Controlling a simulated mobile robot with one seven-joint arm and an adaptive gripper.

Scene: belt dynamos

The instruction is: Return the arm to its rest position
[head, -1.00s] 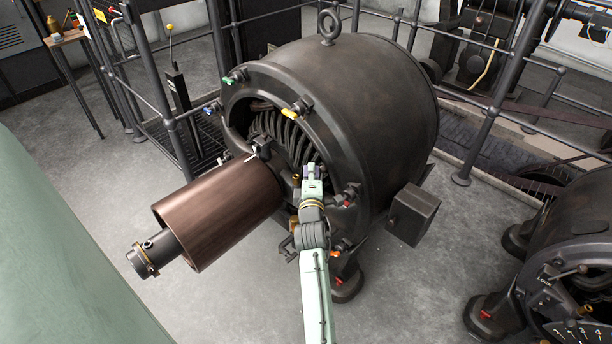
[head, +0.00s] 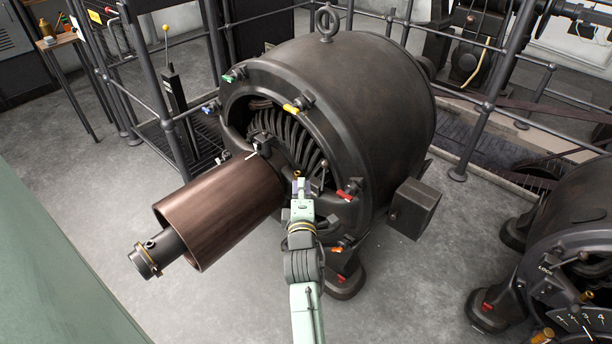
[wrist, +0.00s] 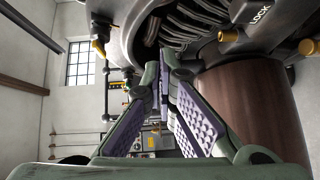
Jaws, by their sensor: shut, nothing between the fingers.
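My gripper (head: 301,187) is at the end of my pale green arm, in front of the open face of the dynamo (head: 375,110). In the wrist view my gripper (wrist: 163,85) has its purple ridged finger pads converging at the tips, shut with nothing held. The dynamo's dark windings and the copper-brown cylinder (head: 218,215) lie close by; that cylinder also shows at the right of the wrist view (wrist: 262,105). In the head view the gripper overlaps the dynamo's lower rim, and I cannot tell the exact gap. No marker of the rest position shows.
A grey box (head: 414,208) juts from the dynamo's right side. A second dynamo (head: 570,240) stands at the right edge. Railings (head: 490,110) run behind. A green surface (head: 55,270) fills the lower left. Bare floor (head: 420,290) lies between the dynamos.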

